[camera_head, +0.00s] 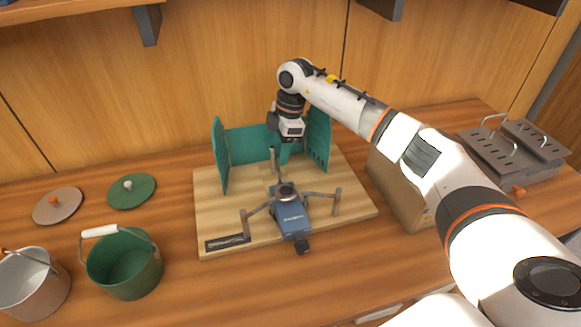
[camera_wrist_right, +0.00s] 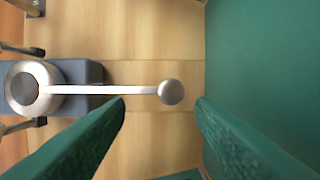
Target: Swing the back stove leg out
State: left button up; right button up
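The camp stove (camera_head: 292,218) has a blue body and a round metal burner, and it stands on a light wooden board (camera_head: 225,220). Its side legs (camera_head: 257,212) (camera_head: 325,194) splay to left and right. The back leg (camera_head: 273,163) points from the burner toward the back. In the right wrist view the leg (camera_wrist_right: 125,90) runs from the burner (camera_wrist_right: 35,86) to a round grey end (camera_wrist_right: 171,92). My right gripper (camera_head: 284,156), with green fingers, is over the leg's end. Its fingertips (camera_wrist_right: 161,100) are apart, one on each side of the end, with visible gaps. My left gripper is out of view.
A teal windscreen (camera_head: 245,144) stands behind the stove, its right panel close to my right gripper. A green pot (camera_head: 125,268), a grey pot (camera_head: 30,285) and two lids (camera_head: 132,192) are at left. A grey folding grill (camera_head: 510,150) is at right.

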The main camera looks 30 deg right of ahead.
jog(key=shift+w+d, duration=0.1)
jog(key=shift+r+p, duration=0.3)
jog(key=shift+p, duration=0.05)
jog(key=a+p+v, duration=0.1)
jog(key=p+v, duration=0.5)
jog(key=v, duration=0.2)
jog(key=shift+w+a+r+p, duration=0.15)
jog(key=shift+a+r+p, duration=0.1)
jog(key=shift+a+p, duration=0.1)
dwell(1.0)
